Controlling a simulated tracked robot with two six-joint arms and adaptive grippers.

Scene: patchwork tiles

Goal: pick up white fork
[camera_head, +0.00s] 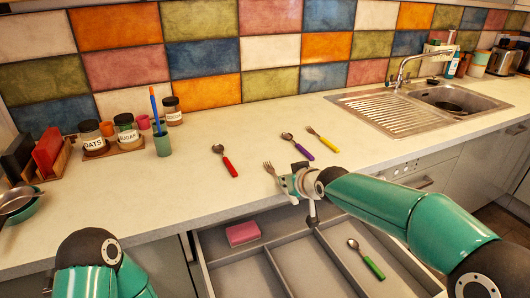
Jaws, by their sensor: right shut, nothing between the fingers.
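A fork (269,169) lies on the counter near its front edge. Its metal tines show, pointing to the back left. Its handle is mostly hidden behind my right gripper, so I cannot clearly tell the handle's colour. My right gripper (289,184) is at the handle end of this fork, by the counter's front edge, and is shut with nothing held. I cannot tell whether it touches the fork. My left arm shows at the lower left, but its gripper is out of view.
A red-handled spoon (226,162), a purple-handled spoon (298,147) and a yellow-handled fork (324,140) lie behind. The open drawer (276,270) below holds a pink sponge (242,233) and a green-handled spoon (367,260). Jars (127,131) stand back left; a sink (447,104) is right.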

